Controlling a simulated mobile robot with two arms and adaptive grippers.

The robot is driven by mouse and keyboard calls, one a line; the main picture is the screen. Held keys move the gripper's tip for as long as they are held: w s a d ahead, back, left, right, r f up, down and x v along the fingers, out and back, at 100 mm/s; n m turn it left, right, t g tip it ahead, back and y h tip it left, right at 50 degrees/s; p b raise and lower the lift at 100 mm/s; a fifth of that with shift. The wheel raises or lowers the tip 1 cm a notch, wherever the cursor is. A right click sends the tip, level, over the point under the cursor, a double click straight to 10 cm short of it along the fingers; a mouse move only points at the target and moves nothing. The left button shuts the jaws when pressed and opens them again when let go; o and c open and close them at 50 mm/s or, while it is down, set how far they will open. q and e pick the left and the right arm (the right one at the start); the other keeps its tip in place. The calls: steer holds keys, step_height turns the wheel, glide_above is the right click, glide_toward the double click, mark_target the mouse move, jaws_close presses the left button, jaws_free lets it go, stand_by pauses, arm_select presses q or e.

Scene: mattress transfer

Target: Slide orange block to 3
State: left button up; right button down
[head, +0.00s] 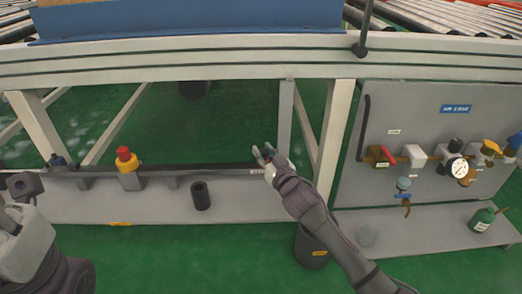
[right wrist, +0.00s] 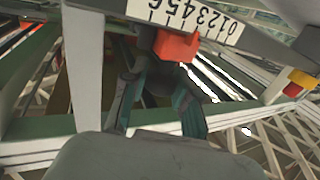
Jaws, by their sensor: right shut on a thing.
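My right gripper (head: 265,156) is at the right end of the dark rail (head: 222,168) on the low grey bench. In the right wrist view its fingers (right wrist: 160,97) are closed around a dark lower part of the orange block (right wrist: 178,46). The block sits against the rail beside a white number scale (right wrist: 190,18) marked 0 to 6. It lies near the middle numbers; the exact reading is unclear. In the head view my gripper mostly hides the block. My left gripper (head: 24,188) is at the left edge; its fingers are unclear.
A red and yellow button (head: 127,162) stands on the rail. A black cylinder (head: 201,196) stands on the bench (head: 240,206). A valve panel (head: 415,125) with a gauge is at right, with a green bottle (head: 482,219). A dark bin (head: 311,247) is below my right arm.

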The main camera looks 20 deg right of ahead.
steer(key=c, duration=0.9)
jaws_free()
steer(key=shift+d, duration=0.1)
steer(key=s+d, duration=0.1)
steer(key=s, duration=1.1)
steer(key=shift+d, duration=0.15)
